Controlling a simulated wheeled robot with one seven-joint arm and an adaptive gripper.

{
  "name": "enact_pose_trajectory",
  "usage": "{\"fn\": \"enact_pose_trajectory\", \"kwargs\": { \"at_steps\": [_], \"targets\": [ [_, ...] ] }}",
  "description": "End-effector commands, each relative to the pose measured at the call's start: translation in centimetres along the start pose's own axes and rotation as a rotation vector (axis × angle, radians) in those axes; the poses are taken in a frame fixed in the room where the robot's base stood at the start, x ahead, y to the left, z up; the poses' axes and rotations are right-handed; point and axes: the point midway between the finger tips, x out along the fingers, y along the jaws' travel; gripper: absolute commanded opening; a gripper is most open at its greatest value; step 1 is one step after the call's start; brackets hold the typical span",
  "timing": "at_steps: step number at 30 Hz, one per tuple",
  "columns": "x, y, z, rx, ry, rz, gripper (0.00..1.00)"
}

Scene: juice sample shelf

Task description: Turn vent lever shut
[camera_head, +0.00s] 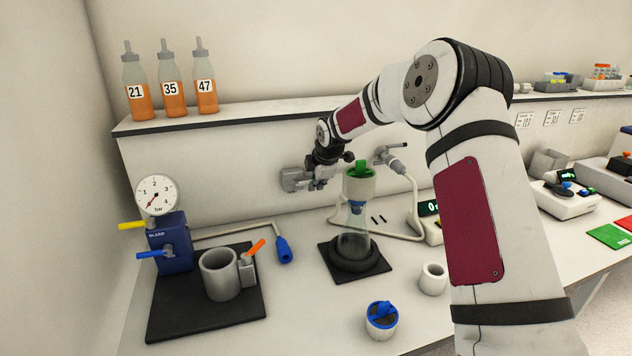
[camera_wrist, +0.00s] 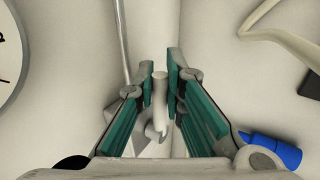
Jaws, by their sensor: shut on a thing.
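My gripper (camera_head: 308,182) is at the back wall, beside the green-topped flask and well to the right of the bleed unit. In the wrist view, my gripper (camera_wrist: 165,85) has its teal-padded fingers close around a slim grey hooked piece (camera_wrist: 158,120). I cannot tell what that piece belongs to. The blue bleed unit (camera_head: 168,245) carries a yellow lever (camera_head: 131,226) and a blue lever (camera_head: 150,254), both pointing left. An orange lever (camera_head: 256,247) tilts up beside the grey cup (camera_head: 219,275). No label shows which is the vent lever.
A pressure gauge (camera_head: 156,195) tops the bleed unit. The flask (camera_head: 353,222) stands on a black base close to my arm. Numbered bottles (camera_head: 171,90) stand on the ledge.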

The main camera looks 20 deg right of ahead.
Motion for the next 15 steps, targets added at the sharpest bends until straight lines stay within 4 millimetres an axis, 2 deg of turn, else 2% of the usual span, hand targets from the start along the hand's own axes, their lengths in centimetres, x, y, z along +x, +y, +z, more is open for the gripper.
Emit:
{"fn": "enact_pose_trajectory", "kwargs": {
  "at_steps": [7, 8, 10, 15],
  "targets": [
    [0.05, 0.06, -0.11, 0.001, 0.002, 0.002, 0.00],
    [0.05, 0.06, -0.12, 0.001, 0.002, 0.002, 0.15],
    [0.05, 0.05, -0.11, 0.001, 0.001, 0.002, 0.30],
    [0.05, 0.01, -0.07, 0.000, 0.001, 0.001, 0.32]
  ]
}}
